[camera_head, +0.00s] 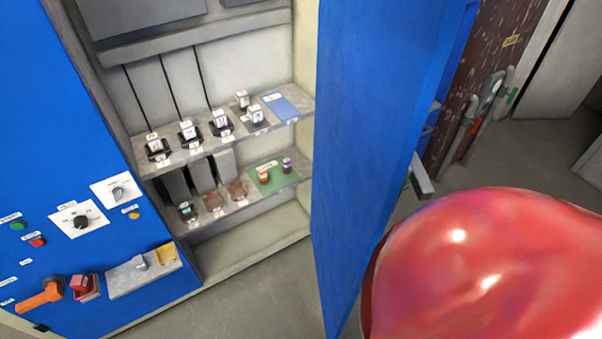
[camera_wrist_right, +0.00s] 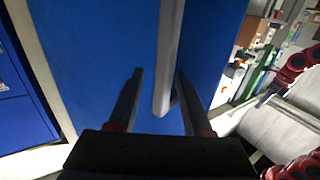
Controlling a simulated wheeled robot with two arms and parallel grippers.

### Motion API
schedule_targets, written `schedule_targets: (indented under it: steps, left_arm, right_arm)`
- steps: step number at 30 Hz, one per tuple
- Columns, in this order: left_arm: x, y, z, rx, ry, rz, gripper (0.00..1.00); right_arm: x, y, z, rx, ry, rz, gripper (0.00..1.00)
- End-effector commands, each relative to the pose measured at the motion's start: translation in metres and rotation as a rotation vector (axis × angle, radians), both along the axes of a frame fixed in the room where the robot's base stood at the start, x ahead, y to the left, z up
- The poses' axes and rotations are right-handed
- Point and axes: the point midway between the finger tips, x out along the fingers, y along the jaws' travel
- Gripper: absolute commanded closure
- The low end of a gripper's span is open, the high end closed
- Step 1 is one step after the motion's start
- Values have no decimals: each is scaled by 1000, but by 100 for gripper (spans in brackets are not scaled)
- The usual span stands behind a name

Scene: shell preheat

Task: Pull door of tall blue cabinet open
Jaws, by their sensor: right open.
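The blue cabinet door (camera_head: 375,120) stands swung out in the head view, with the shelves inside exposed. Its grey handle (camera_head: 421,178) sticks out from the door's outer side. In the right wrist view, the grey bar handle (camera_wrist_right: 170,50) runs down the blue door face (camera_wrist_right: 95,50). My right gripper (camera_wrist_right: 159,75) is open, with a finger on each side of the handle's lower part; contact cannot be told. It is hidden in the head view behind my red arm. A red arm of mine with a dark tip (camera_wrist_right: 267,97) shows at the right of the wrist view, its jaws unclear.
Inside the cabinet, an upper shelf (camera_head: 180,154) and a lower shelf (camera_head: 235,204) hold several small labelled parts. A blue control panel (camera_head: 60,150) with knobs and an orange lever (camera_head: 40,299) stands at left. Grey floor (camera_head: 265,285) is clear before the cabinet.

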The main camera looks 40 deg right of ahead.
Motion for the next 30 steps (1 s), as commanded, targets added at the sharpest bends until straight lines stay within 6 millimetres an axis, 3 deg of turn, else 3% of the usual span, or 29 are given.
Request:
schedule_targets:
  steps: [9,19,24,30]
  left_arm:
    - [0,0,20,0,0,0,100]
    - [0,0,23,0,0,0,100]
    - [0,0,17,0,0,0,100]
    - [0,0,13,0,0,0,100]
  right_arm:
    - [30,59,1,7,-1,-41,50]
    - [72,116,-1,7,-1,-116,50]
    - [91,137,-3,2,4,-127,50]
    - [102,150,-2,0,6,-128,50]
